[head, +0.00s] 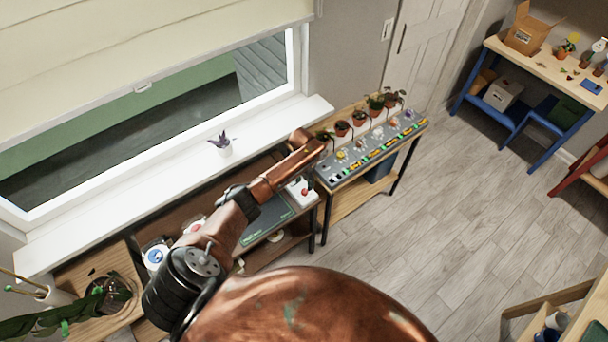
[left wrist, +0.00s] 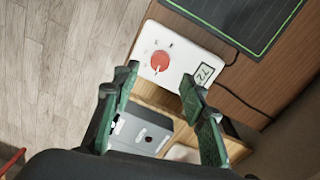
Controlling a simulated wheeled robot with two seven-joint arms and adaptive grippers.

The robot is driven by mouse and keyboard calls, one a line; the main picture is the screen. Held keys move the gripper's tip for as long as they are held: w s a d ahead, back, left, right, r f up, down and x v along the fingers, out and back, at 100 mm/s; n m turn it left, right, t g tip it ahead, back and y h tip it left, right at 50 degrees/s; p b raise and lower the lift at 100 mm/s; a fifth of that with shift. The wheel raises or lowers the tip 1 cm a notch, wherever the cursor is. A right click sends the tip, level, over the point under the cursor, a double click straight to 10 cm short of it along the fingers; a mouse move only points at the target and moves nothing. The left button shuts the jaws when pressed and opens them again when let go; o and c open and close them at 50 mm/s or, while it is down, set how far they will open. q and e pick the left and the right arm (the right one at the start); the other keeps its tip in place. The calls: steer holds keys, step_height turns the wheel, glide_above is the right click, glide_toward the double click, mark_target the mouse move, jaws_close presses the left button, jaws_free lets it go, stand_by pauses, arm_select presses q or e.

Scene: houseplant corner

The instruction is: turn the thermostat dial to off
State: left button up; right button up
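The thermostat is a white box (head: 299,187) on the brown table, partly hidden by my left arm in the head view. In the left wrist view the white thermostat box (left wrist: 188,62) carries a round red dial (left wrist: 160,61) with a pale pointer line, small marks around it, and a small display with dark digits. The red dial also shows in the head view (head: 304,192). My left gripper (left wrist: 160,77) is open, its green fingers apart, with the dial between and just beyond the fingertips in that view. Whether they touch it I cannot tell. My right gripper is not in view.
A dark green gridded mat (head: 280,216) lies beside the thermostat. A grey box (left wrist: 140,133) sits on a lower wooden shelf. A tray bench (head: 372,155) with several potted plants stands to the right. The window sill (head: 180,180) runs behind. The floor is open at right.

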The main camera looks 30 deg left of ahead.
mark_target(304, 190)
arm_select(q)
step_height(304, 190, up, 6)
steer(key=shift+r, duration=0.15)
steer(key=shift+a, duration=0.1)
stand_by(0.5)
